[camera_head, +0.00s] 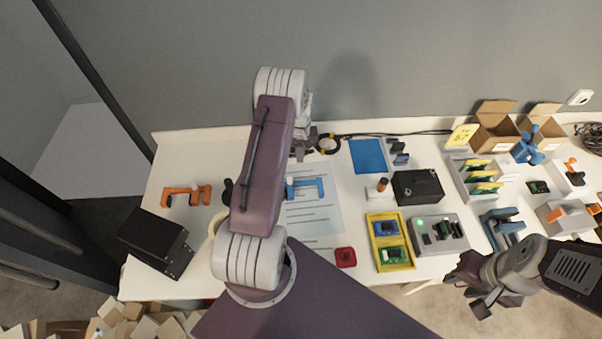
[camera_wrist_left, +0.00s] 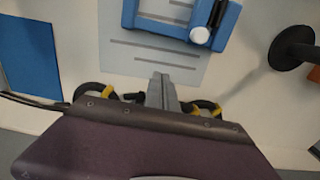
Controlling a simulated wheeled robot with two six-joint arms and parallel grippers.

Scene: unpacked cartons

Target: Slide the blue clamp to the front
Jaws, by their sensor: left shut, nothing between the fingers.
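The blue clamp (camera_head: 307,188) lies on the lined sheet of paper on the table in the head view, with its left part hidden behind my left arm. In the left wrist view the clamp (camera_wrist_left: 217,22) shows at the top, cut off by the frame edge, with a black and white screw part at its right. My left gripper (camera_head: 299,152) is beyond the clamp, on the wall side, and mostly hidden by my arm. Its fingers (camera_wrist_left: 163,90) are shut and empty, apart from the clamp in the picture. My right gripper (camera_head: 482,305) is off the table's front edge at right; its fingers are unclear.
An orange clamp (camera_head: 187,194) and a black box (camera_head: 156,242) are at left. A black and yellow cable coil (camera_head: 328,144) lies near the left gripper, beside a blue mat (camera_head: 368,156). A red block (camera_head: 345,257) and yellow tray (camera_head: 401,266) stand near the front edge.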

